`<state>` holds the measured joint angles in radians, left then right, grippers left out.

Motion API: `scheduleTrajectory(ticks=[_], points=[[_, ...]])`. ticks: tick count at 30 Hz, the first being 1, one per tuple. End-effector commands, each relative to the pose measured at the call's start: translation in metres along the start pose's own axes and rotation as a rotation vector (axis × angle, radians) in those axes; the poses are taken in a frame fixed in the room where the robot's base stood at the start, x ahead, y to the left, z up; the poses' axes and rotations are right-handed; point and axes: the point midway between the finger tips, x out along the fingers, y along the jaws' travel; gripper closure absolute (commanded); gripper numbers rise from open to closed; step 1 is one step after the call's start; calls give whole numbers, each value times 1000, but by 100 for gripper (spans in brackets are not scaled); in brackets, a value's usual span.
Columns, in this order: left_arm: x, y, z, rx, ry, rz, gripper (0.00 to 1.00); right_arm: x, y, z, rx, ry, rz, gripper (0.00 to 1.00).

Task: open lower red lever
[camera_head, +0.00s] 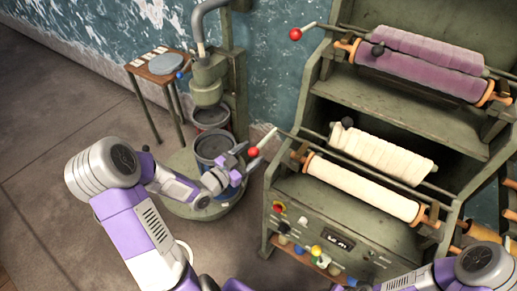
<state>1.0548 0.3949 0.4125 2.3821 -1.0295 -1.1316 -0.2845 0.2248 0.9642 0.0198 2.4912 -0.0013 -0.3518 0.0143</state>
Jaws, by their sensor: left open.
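The lower red lever has a red ball knob (253,152) on a thin pale rod that runs up and right to the left side of the lower roller unit. My left gripper (238,162) is open just left of and below the knob, over the dark bucket. The picture is too small to tell whether a finger touches the knob. A similar upper red lever (296,34) sticks out left from the upper roller unit. My right arm shows at the bottom right corner, and its gripper is outside the picture.
The green machine frame (400,112) carries cream rollers (360,188) below and purple rollers (425,65) above. A control panel (335,240) is under the lower rollers. A bucket (213,147) stands on a round base. A small table (160,67) is at the back left; the left floor is clear.

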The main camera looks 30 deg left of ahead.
Motion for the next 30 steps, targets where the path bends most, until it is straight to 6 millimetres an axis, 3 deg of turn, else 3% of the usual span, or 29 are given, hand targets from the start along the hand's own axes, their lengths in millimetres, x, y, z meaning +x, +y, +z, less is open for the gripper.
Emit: scheduleTrajectory(ticks=[7, 17, 30], points=[[31, 0, 1, -3, 0, 0, 36, 4, 2, 0, 0, 0, 0, 57], [37, 0, 1, -3, -2, 0, 36, 5, 2, 0, 0, 1, 0, 57], [36, 0, 1, -4, -3, -1, 100, 5, 2, 0, 0, 0, 0, 57]])
